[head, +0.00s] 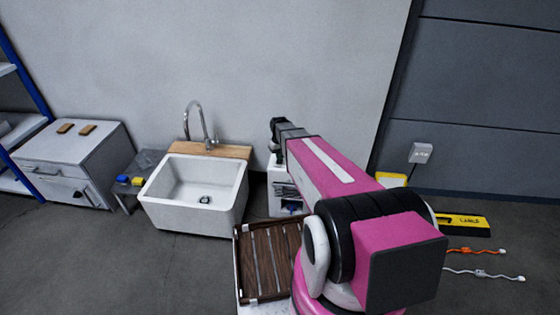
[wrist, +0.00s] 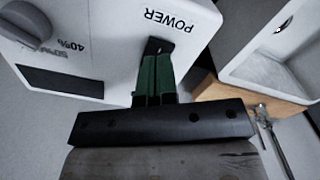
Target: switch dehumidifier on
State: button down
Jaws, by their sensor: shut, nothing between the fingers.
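The dehumidifier (head: 277,204) is a white unit on the floor right of the sink, mostly hidden behind my arm in the head view. In the wrist view its white top panel (wrist: 105,55) shows a grey knob (wrist: 24,22), humidity percentage marks, a dark rectangle and the word POWER. My gripper (wrist: 158,46) is shut and empty, with its dark fingertips right beside the POWER label. No switch shows there; the fingertips may hide it. I cannot tell whether they touch the panel. In the head view my gripper (head: 277,124) is above the unit.
A white sink (head: 195,192) with a wooden back ledge and tap stands left of the dehumidifier. A slatted wooden tray (head: 268,258) is in front. A white cabinet (head: 70,160) is far left. Floor at front left is clear.

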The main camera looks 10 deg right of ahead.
jog(key=shift+f, duration=1.2)
dwell(0.7)
jog(key=shift+r, duration=3.5)
jog(key=s+r+m, duration=0.1)
jog(key=s+r, duration=0.2)
jog(key=s, duration=0.7)
jog(key=s+r+m, duration=0.1)
jog(key=s+r, duration=0.3)
jog(key=s, duration=0.7)
jog(key=shift+s+r, duration=0.15)
jog(key=shift+r, duration=0.05)
jog(key=shift+s+r, duration=0.15)
